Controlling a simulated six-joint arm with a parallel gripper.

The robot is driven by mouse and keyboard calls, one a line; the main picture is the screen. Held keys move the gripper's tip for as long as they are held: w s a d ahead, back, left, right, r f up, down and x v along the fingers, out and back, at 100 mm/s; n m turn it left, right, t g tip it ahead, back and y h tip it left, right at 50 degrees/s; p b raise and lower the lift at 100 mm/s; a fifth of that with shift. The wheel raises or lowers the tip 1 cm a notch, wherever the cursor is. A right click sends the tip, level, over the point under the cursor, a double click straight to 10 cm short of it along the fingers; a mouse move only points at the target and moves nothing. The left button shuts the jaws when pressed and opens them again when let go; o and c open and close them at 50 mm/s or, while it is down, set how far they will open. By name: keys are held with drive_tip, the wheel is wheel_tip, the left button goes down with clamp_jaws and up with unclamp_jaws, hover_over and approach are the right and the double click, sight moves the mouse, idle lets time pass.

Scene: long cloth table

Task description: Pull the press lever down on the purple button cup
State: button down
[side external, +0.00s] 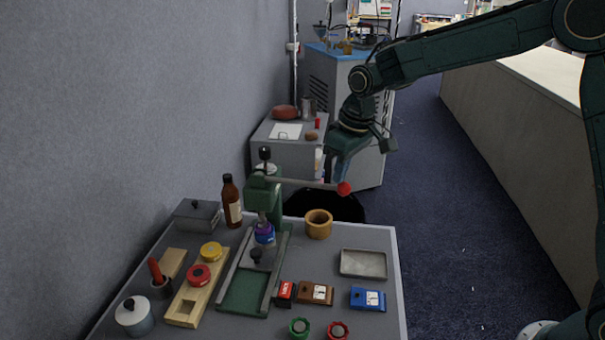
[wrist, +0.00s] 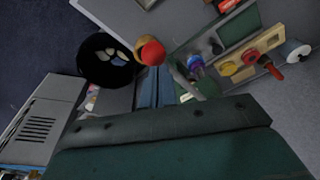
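The green press (side external: 262,190) stands toward the back of the table. Its lever (side external: 305,183) reaches out to the right, roughly level, and ends in a red ball knob (side external: 344,188). The purple button cup (side external: 264,233) sits under the press head; it also shows in the wrist view (wrist: 195,64). My gripper (side external: 341,178) points down just above and behind the red knob. In the wrist view the red knob (wrist: 152,53) lies just past my fingertips (wrist: 155,70). The fingers look closed together with nothing between them. Whether they touch the lever cannot be told.
A wooden cup (side external: 318,224) stands right of the press. A brown bottle (side external: 231,201) and a grey box (side external: 197,215) are at the left. A grey tray (side external: 363,263) lies at the right. Small button boxes (side external: 316,293) line the front.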

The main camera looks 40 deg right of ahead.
drive_tip(key=shift+w+a+r, duration=0.1)
drive_tip(key=shift+a+r, duration=0.05)
drive_tip(key=shift+r, duration=0.9)
drive_tip(key=shift+w+a+r, duration=0.15)
drive_tip(key=shift+r, duration=2.35)
drive_tip(key=r, duration=0.4)
drive_tip(key=shift+w+a+r, duration=0.25)
drive_tip(key=shift+w+r, duration=0.05)
drive_tip(key=shift+r, duration=0.1)
drive_tip(key=shift+s, duration=0.1)
